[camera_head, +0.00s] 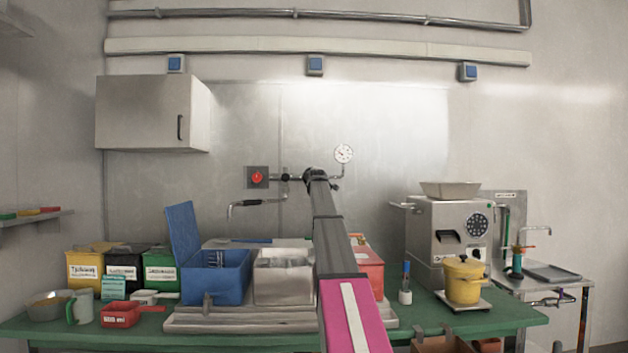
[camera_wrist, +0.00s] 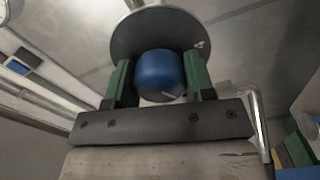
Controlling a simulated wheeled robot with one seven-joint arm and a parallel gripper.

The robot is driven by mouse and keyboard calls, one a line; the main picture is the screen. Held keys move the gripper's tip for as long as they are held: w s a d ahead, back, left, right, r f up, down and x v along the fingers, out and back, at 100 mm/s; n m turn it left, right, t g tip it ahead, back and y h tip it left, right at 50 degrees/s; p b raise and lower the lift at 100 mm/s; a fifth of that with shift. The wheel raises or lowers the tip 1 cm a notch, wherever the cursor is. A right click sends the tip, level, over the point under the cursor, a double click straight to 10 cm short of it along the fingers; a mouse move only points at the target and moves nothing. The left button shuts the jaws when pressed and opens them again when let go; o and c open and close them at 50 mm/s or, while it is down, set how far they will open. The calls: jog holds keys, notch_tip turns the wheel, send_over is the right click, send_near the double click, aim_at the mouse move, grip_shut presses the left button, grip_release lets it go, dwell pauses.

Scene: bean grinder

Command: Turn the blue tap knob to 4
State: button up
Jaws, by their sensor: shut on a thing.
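The blue tap knob (camera_wrist: 160,75) shows in the wrist view, in front of a round grey plate (camera_wrist: 124,40). The two green fingers of my gripper (camera_wrist: 159,82) are shut on the knob, one on each side. A small pale mark shows low on the knob. In the head view my arm reaches up to the pipework on the back wall. It hides the blue knob and my fingers there.
A red knob (camera_head: 257,177) and a tap spout (camera_head: 250,203) sit left of my arm, a pressure gauge (camera_head: 344,153) to its right. Below stands a green table (camera_head: 190,345) with a blue bin (camera_head: 215,275), a grinder (camera_head: 440,235) and a yellow pot (camera_head: 463,283).

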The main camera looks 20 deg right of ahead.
jog(key=n, duration=0.4)
jog(key=shift+n, duration=0.3)
jog(key=n, duration=0.4)
jog(key=shift+n, duration=0.4)
jog(key=o, duration=0.9)
jog(key=shift+s, duration=0.1)
jog(key=v, duration=1)
jog(key=shift+s+a, duration=0.1)
jog(key=shift+s, duration=0.25)
